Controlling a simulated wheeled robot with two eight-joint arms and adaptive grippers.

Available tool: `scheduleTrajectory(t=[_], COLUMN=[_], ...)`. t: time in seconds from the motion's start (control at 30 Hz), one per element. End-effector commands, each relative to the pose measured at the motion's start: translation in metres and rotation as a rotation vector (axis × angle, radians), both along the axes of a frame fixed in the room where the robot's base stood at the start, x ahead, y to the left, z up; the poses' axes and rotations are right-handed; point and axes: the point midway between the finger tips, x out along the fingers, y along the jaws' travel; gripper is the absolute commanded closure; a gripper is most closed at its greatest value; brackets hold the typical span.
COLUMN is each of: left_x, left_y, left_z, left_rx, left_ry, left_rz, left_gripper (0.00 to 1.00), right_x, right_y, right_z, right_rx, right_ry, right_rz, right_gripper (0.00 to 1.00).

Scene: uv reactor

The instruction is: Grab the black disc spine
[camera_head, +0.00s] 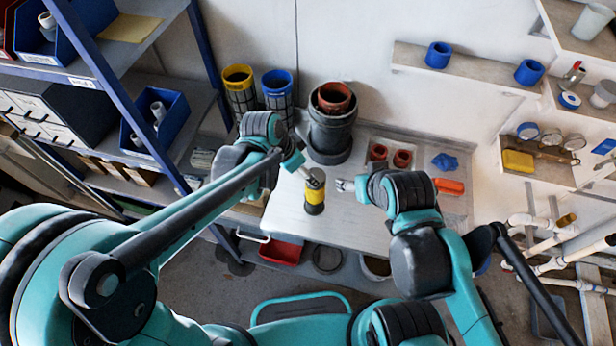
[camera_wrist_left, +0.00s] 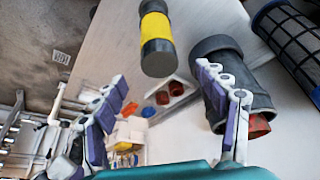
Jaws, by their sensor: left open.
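A black cylinder with a yellow band (camera_head: 314,192) stands on the grey-white table between my two grippers; it also shows in the left wrist view (camera_wrist_left: 157,45). I cannot tell for sure whether it is the black disc spine. My left gripper (camera_head: 303,166) is beside its upper left in the head view. In the left wrist view its fingers (camera_wrist_left: 165,97) are spread, with nothing between them, and the cylinder appears beyond them. My right gripper (camera_head: 343,185) is to the right of the cylinder, apart from it; its jaw state is too small to tell.
A dark grey pot (camera_head: 331,138) with a red-brown pot (camera_head: 335,97) in it stands behind the cylinder. Yellow-topped (camera_head: 238,84) and blue-topped (camera_head: 278,90) mesh canisters stand at the back left. A tray (camera_head: 372,143) holds red cups. The table front (camera_head: 340,228) is clear.

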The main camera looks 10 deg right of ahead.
Motion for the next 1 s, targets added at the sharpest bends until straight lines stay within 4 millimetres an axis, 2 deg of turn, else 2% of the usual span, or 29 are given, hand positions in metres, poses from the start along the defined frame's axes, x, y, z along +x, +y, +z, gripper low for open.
scheduleTrajectory(t=[0.6,0.9,1.0], left_x=[0.015,0.015,0.015], left_y=[-0.034,-0.036,-0.036], left_z=[-0.068,-0.071,-0.071], left_rx=[-0.001,0.000,0.000], left_ry=[0.001,0.001,0.001], left_rz=[-0.015,-0.013,-0.013], left_gripper=[0.27,0.27,0.54], right_x=[0.000,0.000,0.000], right_y=[0.000,0.000,0.000], right_z=[-0.022,-0.022,-0.022], right_rx=[0.000,0.000,0.000], right_ry=[0.000,0.000,0.000], right_rz=[0.000,0.000,0.000], right_gripper=[0.29,0.29,0.29])
